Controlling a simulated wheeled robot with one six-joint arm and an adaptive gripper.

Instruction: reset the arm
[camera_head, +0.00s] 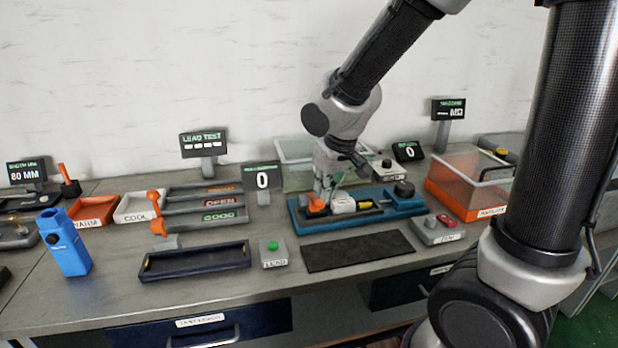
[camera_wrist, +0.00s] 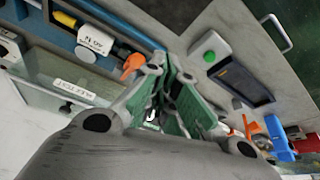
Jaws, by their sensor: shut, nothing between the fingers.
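My gripper (camera_wrist: 178,95) is shut and empty; its green-padded fingers meet in the wrist view. In the head view my gripper (camera_head: 326,190) hangs at the left end of the blue fixture (camera_head: 406,206), by an orange part (camera_head: 316,206). I cannot tell whether it touches that part. A white block with a yellow piece (camera_head: 344,204) sits on the fixture just right of the gripper. My arm reaches down to it from the upper right.
A dark mat (camera_head: 358,251), a green-button box (camera_head: 272,254) and a black tray (camera_head: 195,262) lie in front. A clear tank (camera_head: 296,178) stands behind the gripper. An orange-based clear box (camera_head: 470,185) is at right. A blue bottle (camera_head: 65,243) stands at left.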

